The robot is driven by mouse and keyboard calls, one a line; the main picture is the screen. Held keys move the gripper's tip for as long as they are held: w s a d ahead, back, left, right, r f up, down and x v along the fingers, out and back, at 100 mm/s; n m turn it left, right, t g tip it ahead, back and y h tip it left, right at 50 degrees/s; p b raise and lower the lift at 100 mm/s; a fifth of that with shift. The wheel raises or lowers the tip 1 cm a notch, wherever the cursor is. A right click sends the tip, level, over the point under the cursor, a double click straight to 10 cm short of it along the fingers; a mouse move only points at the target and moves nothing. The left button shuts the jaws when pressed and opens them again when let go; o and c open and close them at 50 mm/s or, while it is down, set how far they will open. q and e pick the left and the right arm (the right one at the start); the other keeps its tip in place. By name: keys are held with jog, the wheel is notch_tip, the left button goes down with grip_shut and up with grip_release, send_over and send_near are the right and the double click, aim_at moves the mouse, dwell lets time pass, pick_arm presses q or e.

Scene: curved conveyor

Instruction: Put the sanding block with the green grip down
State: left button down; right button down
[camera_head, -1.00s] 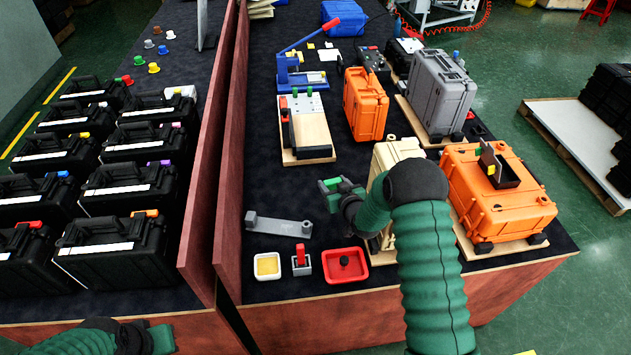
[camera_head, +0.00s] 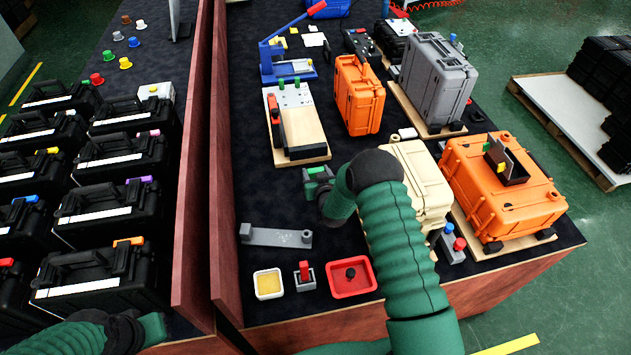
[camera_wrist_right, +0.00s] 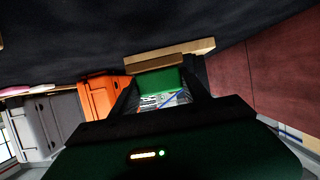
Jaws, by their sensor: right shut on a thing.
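My right gripper (camera_head: 318,178) is over the dark bench top, between the near end of a wooden board and a grey flat bar, left of the cream case. In the right wrist view, a green block, the sanding block's grip (camera_wrist_right: 160,80), shows between its dark fingers.
The wooden board (camera_head: 303,155) lies just ahead. The grey bar (camera_head: 275,236), yellow-filled tray (camera_head: 268,284) and red tray (camera_head: 352,278) lie nearer. Orange (camera_head: 358,98) and cream (camera_head: 425,180) cases stand to the right. A red-brown partition (camera_head: 222,200) runs along the left.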

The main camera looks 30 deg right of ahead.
notch_tip(320, 180, down, 4)
jog(key=shift+a, duration=0.15)
jog(key=c, duration=0.5)
grip_release()
jog(key=shift+f, duration=0.15)
jog(key=shift+s, duration=0.1)
jog(key=v, duration=1.2)
